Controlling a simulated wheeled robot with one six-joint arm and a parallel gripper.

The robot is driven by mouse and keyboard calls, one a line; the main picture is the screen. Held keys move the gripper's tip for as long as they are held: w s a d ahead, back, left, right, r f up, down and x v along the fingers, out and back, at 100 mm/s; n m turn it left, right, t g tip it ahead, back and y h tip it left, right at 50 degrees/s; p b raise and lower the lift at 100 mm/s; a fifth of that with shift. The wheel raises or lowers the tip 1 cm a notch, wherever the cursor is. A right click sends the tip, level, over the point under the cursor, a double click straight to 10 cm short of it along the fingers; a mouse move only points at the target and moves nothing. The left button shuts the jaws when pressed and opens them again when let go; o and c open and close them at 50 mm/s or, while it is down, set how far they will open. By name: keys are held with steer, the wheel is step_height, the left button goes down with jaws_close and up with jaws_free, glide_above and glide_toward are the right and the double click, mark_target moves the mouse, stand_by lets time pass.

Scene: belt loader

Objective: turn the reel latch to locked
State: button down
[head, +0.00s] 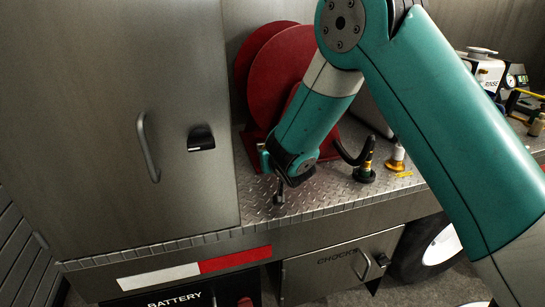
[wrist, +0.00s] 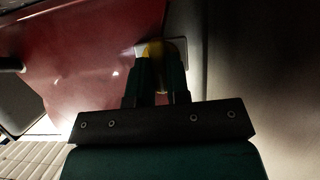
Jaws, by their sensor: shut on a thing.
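The red hose reel (head: 262,75) stands on the tread-plate deck, partly behind my arm. Its red side fills the upper left of the wrist view (wrist: 85,60). A yellow latch handle (wrist: 155,47) shows at the upper middle of the wrist view, in front of a grey plate (wrist: 181,52) at the reel's edge. My gripper (wrist: 160,68) is shut on this handle, with one finger on each side. In the head view my gripper is low beside the reel, its fingertips and the latch hidden. I cannot read the latch's position.
A large metal cabinet (head: 110,110) with a handle stands close on the left. On the deck (head: 325,197), a black hooked fitting (head: 354,155) and a yellow-and-white fitting (head: 397,155) stand right of my gripper. A white unit (head: 483,72) is at the far right. The deck's front strip is clear.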

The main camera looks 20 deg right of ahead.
steer(key=c, duration=1.1)
jaws_free()
steer(key=b+v, duration=0.6)
steer(key=v, duration=1.1)
steer(key=shift+s, duration=0.2)
steer(key=shift+r, duration=0.1)
